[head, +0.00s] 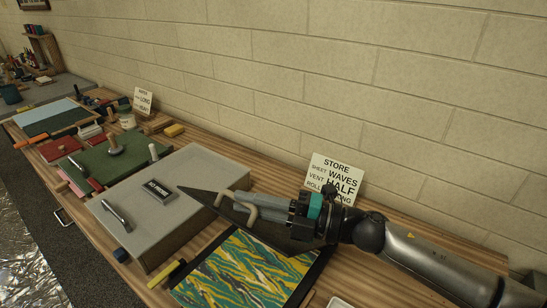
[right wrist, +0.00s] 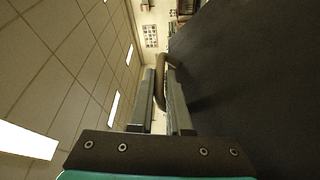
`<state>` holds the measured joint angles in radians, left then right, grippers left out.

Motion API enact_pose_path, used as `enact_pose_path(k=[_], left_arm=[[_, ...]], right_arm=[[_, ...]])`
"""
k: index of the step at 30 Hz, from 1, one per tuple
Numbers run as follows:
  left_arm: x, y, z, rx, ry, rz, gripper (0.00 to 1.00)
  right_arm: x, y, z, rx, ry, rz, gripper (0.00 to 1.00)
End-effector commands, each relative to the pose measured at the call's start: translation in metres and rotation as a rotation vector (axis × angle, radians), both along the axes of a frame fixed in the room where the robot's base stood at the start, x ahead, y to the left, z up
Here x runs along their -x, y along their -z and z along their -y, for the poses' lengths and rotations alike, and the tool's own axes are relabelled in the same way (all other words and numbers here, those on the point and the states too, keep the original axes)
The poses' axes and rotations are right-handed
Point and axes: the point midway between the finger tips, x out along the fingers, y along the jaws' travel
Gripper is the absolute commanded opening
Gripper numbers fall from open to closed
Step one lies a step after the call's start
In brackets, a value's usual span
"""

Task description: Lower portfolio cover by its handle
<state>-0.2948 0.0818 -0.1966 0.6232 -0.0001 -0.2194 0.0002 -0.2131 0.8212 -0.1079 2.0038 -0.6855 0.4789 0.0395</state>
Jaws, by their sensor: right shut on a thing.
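The portfolio (head: 318,272) lies on the bench with a yellow, green and white marbled sheet (head: 245,270) on it. Its dark cover (head: 198,199) is raised and tilted above the sheet. In the right wrist view the cover (right wrist: 255,75) fills the right side. My right gripper (head: 238,200) is shut on the cover's tan handle (head: 252,215). The handle also shows between the fingers in the right wrist view (right wrist: 161,80). The gripper and arm hide part of the cover. My left gripper is not in view.
A grey box (head: 110,195) with a metal handle and a dark label stands left of the portfolio. A printed sign (head: 335,178) leans on the wall behind my arm. A green board (head: 95,168) with tools lies farther left. A yellow-and-black tool (head: 167,274) lies near the front edge.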

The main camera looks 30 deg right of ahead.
Motion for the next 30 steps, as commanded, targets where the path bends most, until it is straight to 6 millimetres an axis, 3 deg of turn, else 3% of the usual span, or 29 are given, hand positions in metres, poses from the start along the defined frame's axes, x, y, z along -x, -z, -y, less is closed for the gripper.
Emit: enact_pose_path(k=[3,9,18,30], left_arm=[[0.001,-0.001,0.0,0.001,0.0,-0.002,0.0],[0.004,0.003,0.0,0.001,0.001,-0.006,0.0],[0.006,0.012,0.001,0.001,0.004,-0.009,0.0],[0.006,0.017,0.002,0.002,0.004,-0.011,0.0]], right_arm=[[0.012,0.023,-0.024,0.096,-0.003,0.05,0.0],[0.027,0.066,-0.053,0.252,-0.002,0.132,0.0],[0.039,0.119,-0.076,0.43,0.0,0.223,0.0],[0.043,0.146,-0.084,0.524,0.001,0.271,0.0]])
